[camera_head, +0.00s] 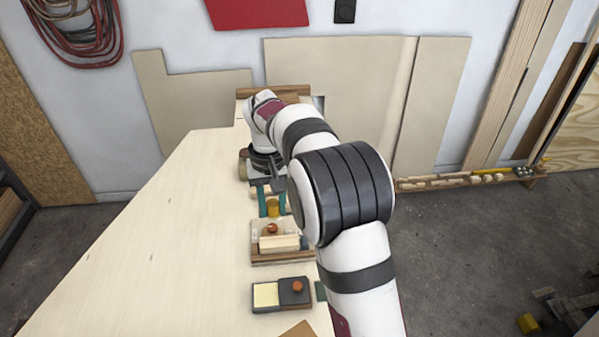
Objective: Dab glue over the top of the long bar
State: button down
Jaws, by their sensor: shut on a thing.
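My gripper (272,211) points down over the work table, with teal fingers on either side of a small amber-yellow thing (273,207). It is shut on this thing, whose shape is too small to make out. Nearer the camera, a low wooden fixture (284,262) carries a pale bar (279,243), which may be the long bar. A rust-coloured round knob (272,229) stands just behind the pale bar. I cannot tell whether glue is on the bar. My gripper is beyond this fixture, apart from the pale bar.
A dark tray (282,306) with a pale yellow pad (265,295) and a rust-coloured knob (297,286) lies nearer the camera. The plywood table (170,240) is clear on the left. My arm hides the table's right side.

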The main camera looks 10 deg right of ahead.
send_near(261, 243)
jog(key=shift+d+f, duration=0.15)
jog(key=shift+f, duration=2.6)
jog(key=shift+d+f, duration=0.2)
jog(key=shift+f, duration=0.15)
jog(key=shift+d+f, duration=0.1)
jog(key=shift+d, duration=4)
jog(key=shift+a, duration=4.4)
notch_tip(261, 243, up, 8)
jog(key=shift+d+f, duration=0.1)
